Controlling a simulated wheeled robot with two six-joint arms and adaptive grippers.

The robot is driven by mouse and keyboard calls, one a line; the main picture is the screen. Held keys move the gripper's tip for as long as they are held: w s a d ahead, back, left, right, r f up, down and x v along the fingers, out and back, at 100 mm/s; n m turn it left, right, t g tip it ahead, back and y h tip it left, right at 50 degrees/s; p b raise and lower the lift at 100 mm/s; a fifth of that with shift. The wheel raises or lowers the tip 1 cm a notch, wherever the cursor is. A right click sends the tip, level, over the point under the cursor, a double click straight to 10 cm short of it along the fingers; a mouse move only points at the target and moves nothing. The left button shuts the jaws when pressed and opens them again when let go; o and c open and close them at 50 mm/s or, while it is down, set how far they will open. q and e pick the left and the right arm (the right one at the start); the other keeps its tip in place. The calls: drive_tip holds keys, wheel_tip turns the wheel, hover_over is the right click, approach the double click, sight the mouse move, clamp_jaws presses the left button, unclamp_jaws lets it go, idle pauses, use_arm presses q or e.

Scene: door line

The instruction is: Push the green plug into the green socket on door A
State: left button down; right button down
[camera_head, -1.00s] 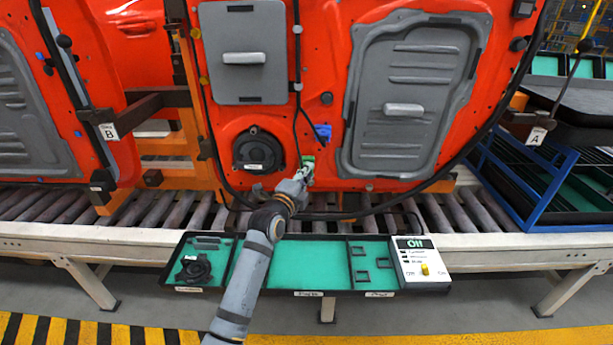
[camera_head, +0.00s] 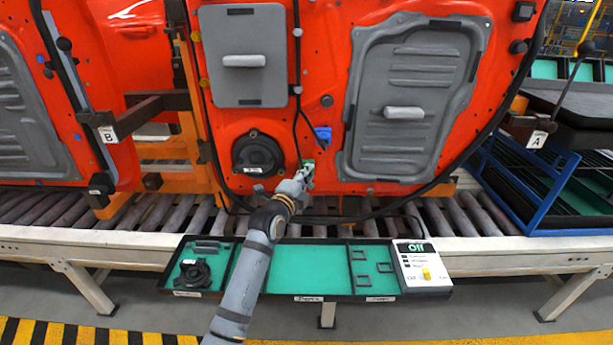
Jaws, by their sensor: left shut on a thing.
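Door A is the red door panel (camera_head: 330,125) in the middle, with a sign marked A (camera_head: 537,139) at its right. My left gripper (camera_head: 307,170) is at the lower middle of this door, shut on the green plug (camera_head: 308,163). Only a small green patch shows at the fingertips. The green socket cannot be told apart from the plug here, so I cannot tell how deep the plug sits. A black cable runs down the door to this spot. A blue connector (camera_head: 323,134) sits just above and to the right. My right gripper is not in view.
A round black speaker (camera_head: 257,154) is on the door left of the gripper. Below, a tray (camera_head: 306,297) with green lining holds a speaker part (camera_head: 193,272) and a white box reading Off (camera_head: 421,268). A roller conveyor (camera_head: 395,222) runs under the doors. Door B (camera_head: 60,110) stands left.

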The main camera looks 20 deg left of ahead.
use_arm(q)
drive_tip(key=c, duration=1.1)
unclamp_jaws()
drive_tip(key=s+a, duration=0.2)
drive_tip(key=s, duration=1.7)
drive_tip(key=shift+s, duration=0.2)
